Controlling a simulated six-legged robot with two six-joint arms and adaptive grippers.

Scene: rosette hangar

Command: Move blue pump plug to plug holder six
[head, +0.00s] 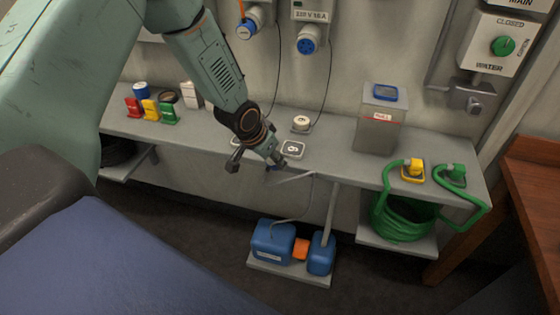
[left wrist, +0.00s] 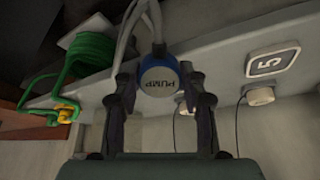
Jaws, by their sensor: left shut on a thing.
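The blue pump plug (left wrist: 158,75) has a round grey face marked PUMP, upside down in the left wrist view. My left gripper (left wrist: 160,98) is shut on it, with a finger on each side. In the head view my left gripper (head: 262,160) holds it over the front edge of the shelf, and the plug is mostly hidden there. A square plate that looks marked 6 (head: 293,148) lies on the shelf just right of the gripper. A plate marked 5 (left wrist: 273,62) shows to the right in the wrist view. My right gripper is not in view.
A grey metal box (head: 380,122) stands right of the plate. Yellow (head: 413,168) and green (head: 453,172) connectors sit at the shelf's right end, above a coiled green hose (head: 403,222). A blue pump (head: 273,240) rests below. Blue plugs (head: 308,40) hang on the wall.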

